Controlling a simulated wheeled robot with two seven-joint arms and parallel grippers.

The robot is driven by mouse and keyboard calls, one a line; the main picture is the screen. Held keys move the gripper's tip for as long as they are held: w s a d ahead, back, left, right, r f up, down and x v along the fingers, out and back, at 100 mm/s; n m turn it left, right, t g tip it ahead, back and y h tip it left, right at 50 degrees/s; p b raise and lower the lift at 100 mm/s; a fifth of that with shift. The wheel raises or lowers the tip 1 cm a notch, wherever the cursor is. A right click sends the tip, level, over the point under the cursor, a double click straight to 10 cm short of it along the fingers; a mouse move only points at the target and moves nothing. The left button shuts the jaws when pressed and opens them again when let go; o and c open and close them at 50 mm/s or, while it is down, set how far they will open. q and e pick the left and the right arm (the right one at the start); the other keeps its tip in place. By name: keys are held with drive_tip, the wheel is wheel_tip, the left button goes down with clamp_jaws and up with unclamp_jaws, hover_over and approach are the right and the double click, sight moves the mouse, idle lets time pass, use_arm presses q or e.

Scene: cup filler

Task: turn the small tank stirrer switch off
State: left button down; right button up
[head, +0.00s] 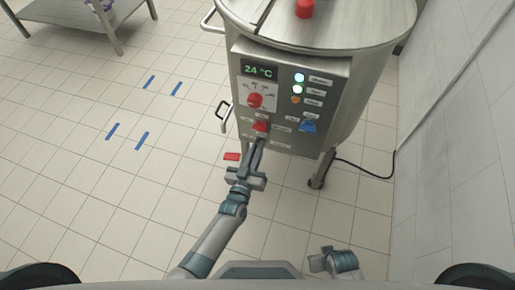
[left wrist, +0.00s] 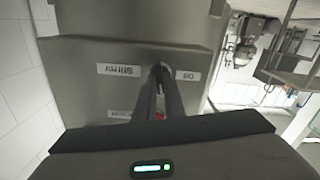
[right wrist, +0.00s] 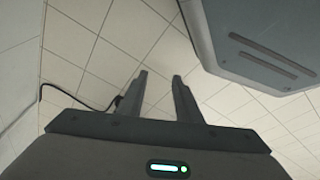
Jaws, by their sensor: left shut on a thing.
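The small steel tank (head: 345,95) carries a sloping control panel (head: 283,88). The stirrer switch (head: 261,126) is a red knob low on the panel's left side. My left gripper (head: 258,141) reaches up to it from below and is shut on it. In the left wrist view the fingertips (left wrist: 160,72) meet at the panel between the upside-down "Stirrer" label (left wrist: 118,70) and "Off" label (left wrist: 187,76). The fingers hide most of the knob there, so its exact angle is unclear. My right gripper (right wrist: 160,92) is open and empty, low over the floor, away from the tank.
Above the switch are a larger red knob (head: 255,100), a display (head: 259,71) reading 24 °C and several indicator lamps. A blue knob (head: 308,126) sits to the right. A black cable (head: 365,169) runs to the right wall. The tiled floor at left is mostly clear.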

use_arm(q)
drive_tip(key=n+b, duration=0.1)
drive_tip(key=n, duration=0.4)
drive_tip(key=n+b, duration=0.2)
drive_tip(key=n, duration=0.3)
drive_tip(key=n+b, duration=0.2)
drive_tip(key=n, duration=0.3)
drive_tip(key=shift+a+f, duration=0.15)
drive_tip(key=shift+f, duration=0.15)
use_arm(e)
wheel_tip(320, 180, up, 14)
drive_tip(key=shift+s+a, duration=0.25)
drive_tip(key=shift+a, duration=0.2)
drive_tip(key=shift+f+t, duration=0.1)
drive_tip(key=shift+t, duration=0.2)
use_arm(q)
drive_tip(key=c, duration=1.8)
unclamp_jaws()
drive_tip(key=shift+c, duration=0.2)
